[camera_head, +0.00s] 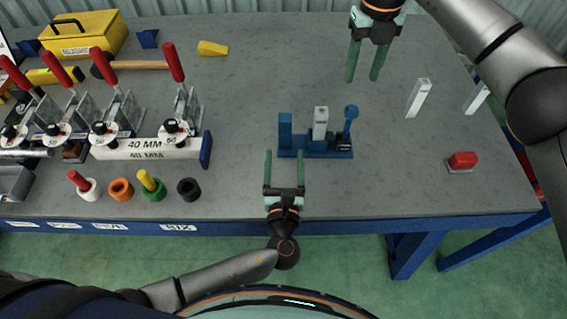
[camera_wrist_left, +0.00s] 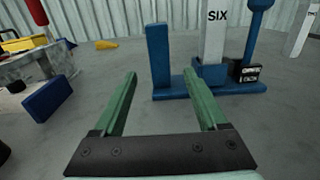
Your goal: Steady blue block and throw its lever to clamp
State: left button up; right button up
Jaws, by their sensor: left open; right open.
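The blue block (camera_head: 316,154) is a clamp fixture on the grey bench, with an upright blue jaw (camera_head: 285,134) at its left end. A white post (camera_head: 320,124) stands upright in it, marked SIX in the left wrist view (camera_wrist_left: 214,40). The lever (camera_head: 350,122), blue with a round knob, stands upright at its right end. My left gripper (camera_head: 284,164) is open and empty, just in front of the fixture's left end, apart from it. My right gripper (camera_head: 363,76) is open and empty, above the bench behind and to the right of the lever.
Two white posts (camera_head: 418,98) (camera_head: 476,97) and a red button (camera_head: 462,160) are at right. Red-handled clamps (camera_head: 125,105) on a 40 MM beam (camera_head: 145,146) fill the left. Bench around the fixture is clear.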

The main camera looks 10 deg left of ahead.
aim_at(285, 125)
pick_arm(q)
jog(key=w, duration=0.3)
jog(key=w+a, duration=0.1)
jog(key=w, duration=0.3)
jog(key=w+a, duration=0.1)
jog(key=w, duration=0.2)
jog(key=shift+w, duration=0.35)
jog(key=shift+d, duration=0.1)
grip_shut()
dwell(0.7)
pick_arm(e)
jog(key=shift+s+a, duration=0.1)
jog(key=shift+a, duration=0.05)
jog(key=shift+c, duration=1.4)
jog(key=s+a+n, duration=0.1)
jog(key=s+a+n+t+h, duration=0.1)
jog(key=s+a+r+n, duration=0.1)
jog(key=s, duration=0.1)
jog(key=shift+a+t, duration=0.4)
grip_shut()
jog(key=shift+s+a+f+n+t+h, duration=0.1)
jog(key=shift+s+a+n+t+h, duration=0.25)
jog(key=shift+s, duration=0.5)
jog(key=shift+s+a+f+n+t+h, duration=0.15)
jog(key=shift+s+a+n, duration=0.3)
jog(key=shift+s, duration=0.45)
jog(key=shift+s+a+f+n+t+h, duration=0.1)
jog(key=shift+s+a+n+t, duration=0.35)
jog(key=shift+s, duration=0.4)
